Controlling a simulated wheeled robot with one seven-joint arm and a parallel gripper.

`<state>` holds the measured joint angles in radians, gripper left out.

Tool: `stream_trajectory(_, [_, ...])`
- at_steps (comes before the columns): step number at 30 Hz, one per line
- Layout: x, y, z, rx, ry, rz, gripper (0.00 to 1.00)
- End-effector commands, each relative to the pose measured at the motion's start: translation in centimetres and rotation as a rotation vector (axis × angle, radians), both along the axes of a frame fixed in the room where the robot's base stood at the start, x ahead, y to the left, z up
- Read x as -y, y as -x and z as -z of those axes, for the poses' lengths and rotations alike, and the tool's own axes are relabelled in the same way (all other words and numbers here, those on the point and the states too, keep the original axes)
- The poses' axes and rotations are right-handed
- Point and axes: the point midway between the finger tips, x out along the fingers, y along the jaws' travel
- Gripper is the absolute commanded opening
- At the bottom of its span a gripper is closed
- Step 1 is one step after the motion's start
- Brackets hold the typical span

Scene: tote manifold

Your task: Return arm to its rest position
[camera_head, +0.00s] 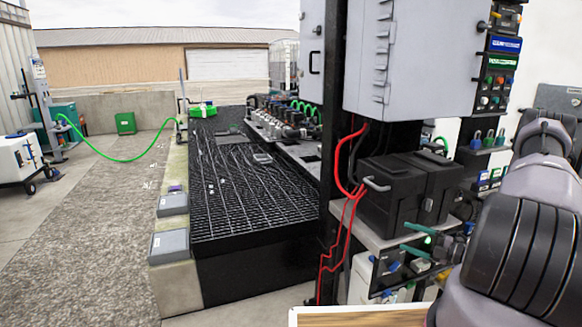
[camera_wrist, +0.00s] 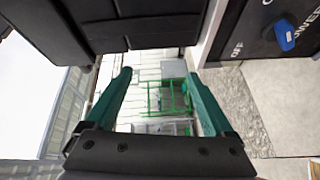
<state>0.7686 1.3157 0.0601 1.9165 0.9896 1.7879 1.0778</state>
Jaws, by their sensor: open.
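My gripper (camera_wrist: 160,74) is open in the wrist view, with its two teal fingers spread apart and nothing between them. In the head view, my gripper (camera_head: 404,237) shows as two teal fingers pointing left, in front of the equipment rack and below a black case. My arm comes in from the right edge of the head view, with its large dark and grey joints close to the camera. Part of the wrist is hidden behind these joints.
The black case (camera_head: 402,190) with a handle is close above my gripper. A blue knob (camera_wrist: 285,37) on a dark panel is at the upper right of the wrist view. Red cables (camera_head: 345,195) hang left of the case. A grey cabinet (camera_head: 415,55) stands above.

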Motion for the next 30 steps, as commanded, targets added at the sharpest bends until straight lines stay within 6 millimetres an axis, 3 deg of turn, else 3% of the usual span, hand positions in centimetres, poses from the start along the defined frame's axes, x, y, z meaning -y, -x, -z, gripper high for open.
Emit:
stream_trajectory(1, [-0.8, -0.6, -2.7, 0.061, 0.078, -0.07, 0.88])
stream_trajectory(3, [-2.1, -0.9, -5.8, 0.144, 0.183, -0.167, 0.88])
stream_trajectory(11, [-6.9, 0.3, -16.3, 0.487, 0.559, -0.522, 0.88])
stream_trajectory(21, [-12.3, 5.3, -27.3, 0.994, 1.007, -0.971, 0.88])
stream_trajectory(30, [-15.1, 11.2, -34.8, 1.477, 1.371, -1.346, 0.88])
